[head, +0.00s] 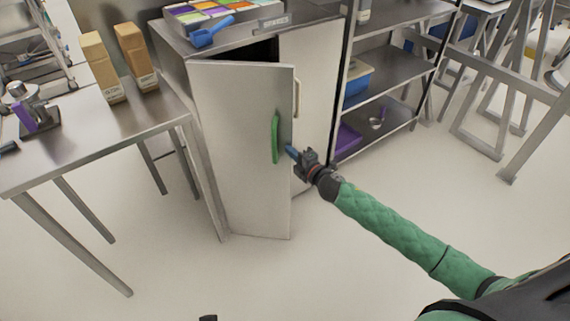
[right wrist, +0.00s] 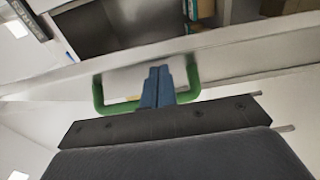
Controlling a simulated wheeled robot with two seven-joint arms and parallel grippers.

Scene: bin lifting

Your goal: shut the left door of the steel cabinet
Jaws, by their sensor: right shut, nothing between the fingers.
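The steel cabinet (head: 268,28) stands at the back centre. Its left door (head: 240,160) is ajar, swung out toward me, with a dark gap at the top. Its green handle (head: 275,137) is upright near the door's free edge. The right door (head: 312,85) looks closed and has a pale handle (head: 297,97). My right gripper (head: 291,152) is shut and empty, near the left door's free edge, just right of the green handle. In the right wrist view the blue fingertips (right wrist: 158,85) overlap the green handle (right wrist: 97,95); I cannot tell if they touch.
A steel table (head: 95,135) with two tan cartons (head: 135,55) stands left of the cabinet. A tray of coloured compartments (head: 215,12) and a blue scoop (head: 210,32) sit on the cabinet. Open shelves (head: 385,70) stand to its right. The floor before the door is clear.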

